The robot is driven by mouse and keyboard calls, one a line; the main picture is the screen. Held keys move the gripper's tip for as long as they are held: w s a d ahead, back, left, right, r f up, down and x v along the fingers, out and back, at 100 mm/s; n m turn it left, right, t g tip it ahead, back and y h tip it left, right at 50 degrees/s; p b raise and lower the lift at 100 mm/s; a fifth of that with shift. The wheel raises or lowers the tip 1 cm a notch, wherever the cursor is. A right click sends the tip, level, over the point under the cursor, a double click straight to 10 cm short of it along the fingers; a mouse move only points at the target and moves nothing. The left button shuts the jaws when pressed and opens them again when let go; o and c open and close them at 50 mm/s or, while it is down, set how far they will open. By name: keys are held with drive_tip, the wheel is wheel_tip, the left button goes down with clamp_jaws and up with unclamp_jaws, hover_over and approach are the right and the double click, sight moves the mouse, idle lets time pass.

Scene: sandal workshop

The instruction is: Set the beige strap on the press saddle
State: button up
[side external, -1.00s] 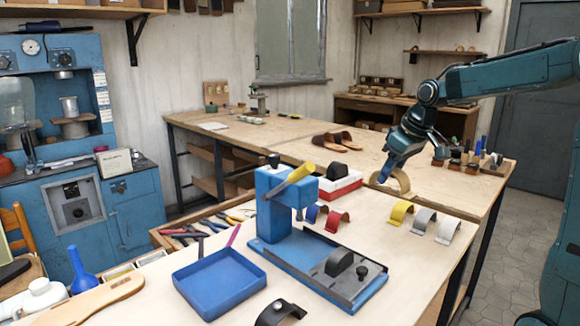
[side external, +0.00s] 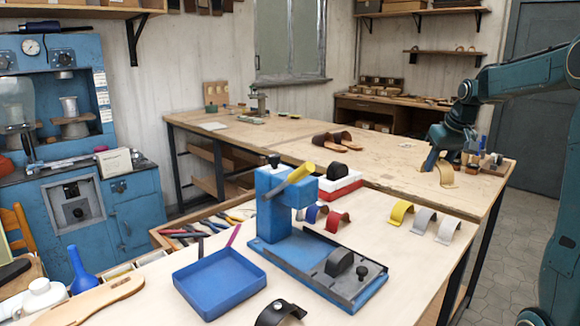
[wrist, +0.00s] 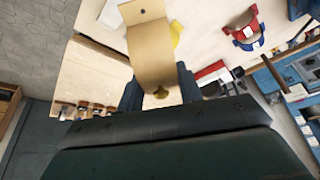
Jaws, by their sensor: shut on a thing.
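My gripper (side external: 434,164) is shut on the beige strap (side external: 446,175), a curved band held above the far right part of the bench. In the wrist view the beige strap (wrist: 150,52) hangs between my fingers, with a hole near its far end. The press (side external: 275,205) is blue with a yellow-handled lever. Its dark, rounded saddle (side external: 340,261) sits bare on the blue base plate, well to the left of and nearer the camera than my gripper.
Yellow (side external: 400,213), grey (side external: 424,220) and white (side external: 447,230) straps stand right of the press. Red (side external: 337,221) and blue straps stand behind it. A blue tray (side external: 219,284) and a black strap (side external: 279,313) lie in front. Sandals (side external: 332,139) lie on the back bench.

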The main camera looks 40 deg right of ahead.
drive_tip(key=w+a+f+n+y, duration=0.3)
drive_tip(key=w+a+n, duration=0.3)
drive_tip(key=a+n, duration=0.15)
drive_tip(key=n+g+y, duration=0.3)
drive_tip(key=n+y, duration=0.1)
drive_tip(key=n, duration=1.3)
hover_over(341, 252)
drive_tip(key=f, duration=0.3)
drive_tip(key=shift+w+d+f, duration=0.15)
drive_tip(key=shift+d+f, duration=0.25)
drive_tip(key=shift+a+n+g, duration=0.25)
drive_tip(key=shift+a+g, duration=0.05)
drive_tip(key=shift+a, duration=0.05)
drive_tip(key=shift+f, duration=0.3)
drive_tip(key=shift+f, duration=3.7)
drive_tip(key=shift+f, duration=0.3)
drive_tip(key=o, duration=1.4)
